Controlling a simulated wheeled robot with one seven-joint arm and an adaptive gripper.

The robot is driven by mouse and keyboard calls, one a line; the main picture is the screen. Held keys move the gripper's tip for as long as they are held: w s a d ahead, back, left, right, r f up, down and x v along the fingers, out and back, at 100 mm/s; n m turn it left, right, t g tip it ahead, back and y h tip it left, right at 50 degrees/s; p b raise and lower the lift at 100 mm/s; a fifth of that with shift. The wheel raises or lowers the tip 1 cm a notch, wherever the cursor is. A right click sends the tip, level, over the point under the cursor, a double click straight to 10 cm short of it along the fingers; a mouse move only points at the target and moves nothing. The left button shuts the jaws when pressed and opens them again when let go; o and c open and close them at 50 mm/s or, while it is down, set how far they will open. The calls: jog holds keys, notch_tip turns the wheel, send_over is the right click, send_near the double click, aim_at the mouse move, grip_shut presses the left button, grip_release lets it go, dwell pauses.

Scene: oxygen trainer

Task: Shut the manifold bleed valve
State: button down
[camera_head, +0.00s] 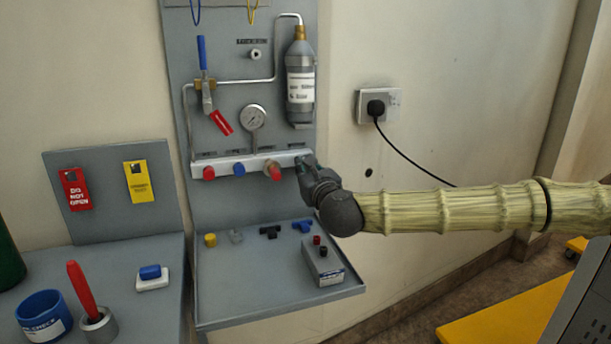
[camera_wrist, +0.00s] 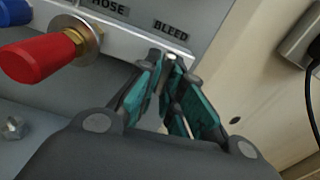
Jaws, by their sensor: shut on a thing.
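The white manifold bar (camera_head: 222,163) runs across the lower part of the grey panel. My gripper (camera_head: 306,162) is at its right end and hides the fitting there in the head view. In the wrist view, my gripper's teal fingers (camera_wrist: 172,82) close around a small metal piece, the bleed valve (camera_wrist: 171,60), just under the "BLEED" label (camera_wrist: 171,28). Most of the valve is hidden between the fingers, so its turn position cannot be told.
A red-capped outlet (camera_head: 274,170) sits just left of my gripper, under "HOSE" in the wrist view. A pressure gauge (camera_head: 253,117) and grey cylinder (camera_head: 300,82) are above. A tray (camera_head: 240,295) with small fittings lies below. A black plug (camera_head: 376,107) is to the right.

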jog(key=shift+m+b, duration=0.3)
jog(key=shift+m, duration=0.3)
jog(key=c, duration=1.5)
grip_release()
jog(key=shift+c, duration=0.2)
jog(key=shift+s, duration=0.1)
jog(key=v, duration=1.2)
